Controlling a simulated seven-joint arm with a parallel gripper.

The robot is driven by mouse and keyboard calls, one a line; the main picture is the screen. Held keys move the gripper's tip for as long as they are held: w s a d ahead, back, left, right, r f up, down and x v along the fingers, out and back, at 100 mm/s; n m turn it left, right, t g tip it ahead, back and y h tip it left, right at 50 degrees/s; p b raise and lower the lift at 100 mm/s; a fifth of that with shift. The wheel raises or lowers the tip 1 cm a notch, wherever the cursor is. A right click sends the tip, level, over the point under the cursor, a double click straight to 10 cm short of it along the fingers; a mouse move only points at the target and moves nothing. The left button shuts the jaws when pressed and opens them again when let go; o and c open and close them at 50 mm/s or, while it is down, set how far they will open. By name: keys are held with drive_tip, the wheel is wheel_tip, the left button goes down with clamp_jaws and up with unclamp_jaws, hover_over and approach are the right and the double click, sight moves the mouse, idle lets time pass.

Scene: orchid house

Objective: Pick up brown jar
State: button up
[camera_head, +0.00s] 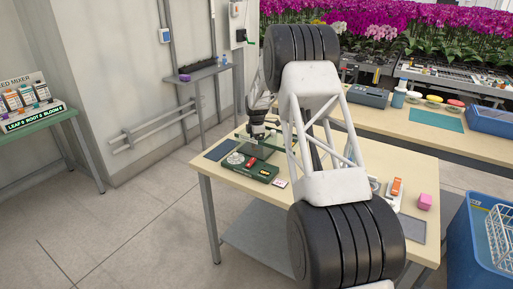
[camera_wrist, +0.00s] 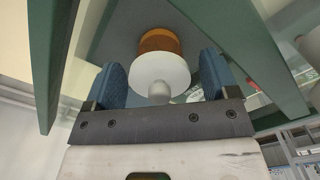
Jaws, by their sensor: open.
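The brown jar (camera_wrist: 159,41) shows in the wrist view as an amber-brown body with a round white lid and a pale knob. It lies ahead of my gripper (camera_wrist: 162,66), between the lines of its two blue-padded fingers. The fingers are apart, and a gap shows on each side of the lid; I cannot tell how far the jar is in depth. In the head view my arm reaches over the near table and its end is small above the left part of that table. I cannot make out the jar there.
In the wrist view a green bar (camera_wrist: 52,65) and another green bar (camera_wrist: 245,45) flank the jar. In the head view a dark green box (camera_head: 262,172), an orange item (camera_head: 396,187) and a pink block (camera_head: 425,201) sit on the table (camera_head: 222,178). A blue bin (camera_head: 465,235) stands at right.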

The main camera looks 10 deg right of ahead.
idle(0.4)
drive_tip(key=c, duration=0.9)
drive_tip(key=shift+c, duration=0.2)
drive_tip(key=shift+r, duration=0.1)
drive_tip(key=shift+r, duration=4.95)
